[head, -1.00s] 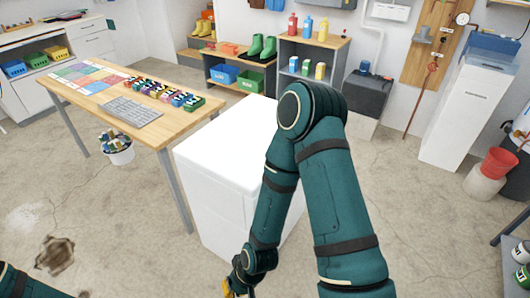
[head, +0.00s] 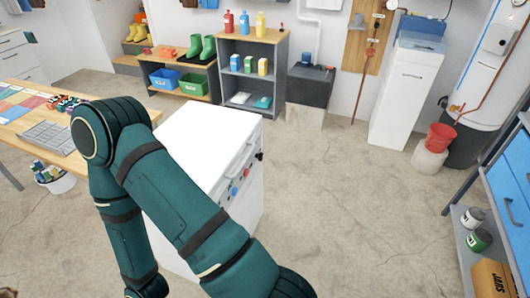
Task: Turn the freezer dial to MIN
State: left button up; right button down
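The white chest freezer (head: 208,128) stands left of centre in the head view, with its lid shut. Its right-hand face carries a handle and a row of small controls: a blue round part (head: 233,190), a red one (head: 246,173) and a black part (head: 260,156) near the far corner. Which of these is the dial, and its setting, is too small to tell. One of my arms crosses in front of the freezer and hides its near left part. Its gripper is below the picture, and my other gripper is not in view either.
A wooden table (head: 22,130) with a grey keyboard-like tray (head: 50,137) stands left of the freezer, a white bucket (head: 60,184) below. The floor (head: 345,210) right of the freezer is clear. A shelf rack (head: 452,250) with cans and a box stands at the right edge.

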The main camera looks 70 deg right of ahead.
aim_at(259, 157)
jog(key=k+l, duration=0.1)
jog(key=l, duration=1.5)
jog(key=k+l, duration=0.15)
jog(key=l, duration=0.65)
jog(key=k+l, duration=0.1)
jog(key=l, duration=1.45)
jog(key=k, duration=0.05)
